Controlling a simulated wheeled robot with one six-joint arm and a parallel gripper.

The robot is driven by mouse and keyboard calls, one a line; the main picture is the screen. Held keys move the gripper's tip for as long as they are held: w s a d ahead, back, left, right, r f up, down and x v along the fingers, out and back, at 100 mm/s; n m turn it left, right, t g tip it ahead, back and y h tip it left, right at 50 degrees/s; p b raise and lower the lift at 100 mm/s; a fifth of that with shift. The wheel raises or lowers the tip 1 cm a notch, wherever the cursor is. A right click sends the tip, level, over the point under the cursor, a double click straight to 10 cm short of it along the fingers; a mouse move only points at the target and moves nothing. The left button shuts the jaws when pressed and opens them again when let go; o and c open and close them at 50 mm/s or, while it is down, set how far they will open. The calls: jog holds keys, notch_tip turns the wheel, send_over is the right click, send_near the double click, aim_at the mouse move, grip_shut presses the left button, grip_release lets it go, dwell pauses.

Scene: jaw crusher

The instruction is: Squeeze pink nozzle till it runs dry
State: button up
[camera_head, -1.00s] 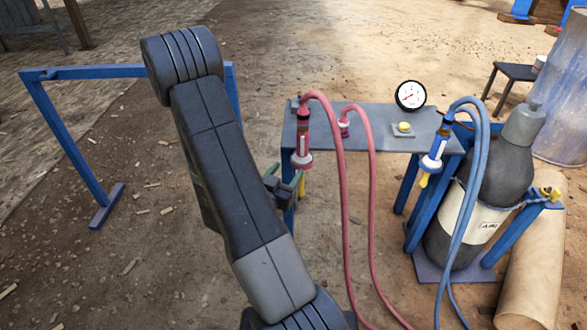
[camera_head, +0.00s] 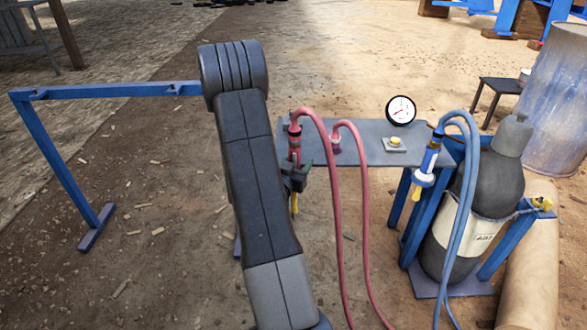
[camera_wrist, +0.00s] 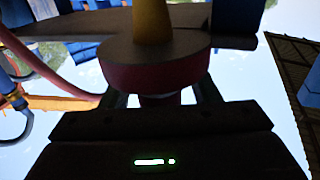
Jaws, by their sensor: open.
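The pink nozzle (camera_head: 295,147) hangs upright at the left edge of the grey table, with a pink hose looping from its top and a yellow tip (camera_head: 294,204) at its bottom. My gripper (camera_head: 296,178) is at its lower part, and my jaws hide some of it. In the wrist view the nozzle's red-pink collar (camera_wrist: 155,72) and yellow tip (camera_wrist: 152,22) loom close, and my gripper's open fingers (camera_wrist: 160,98) stand on either side of the body below the collar. Contact is too dark to tell.
The grey table (camera_head: 365,150) bears a second pink hose fitting (camera_head: 335,142), a yellow button (camera_head: 396,141) and a round gauge (camera_head: 401,109). A blue nozzle (camera_head: 427,160) and a dark gas cylinder (camera_head: 488,180) stand to the right. A blue frame (camera_head: 60,150) stands left.

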jog(key=shift+w, duration=0.1)
jog(key=c, duration=1.2)
dwell(1.8)
jog(key=o, duration=1.2)
jog(key=shift+c, duration=0.2)
jog(key=v, duration=1.2)
jog(key=shift+f, duration=0.1)
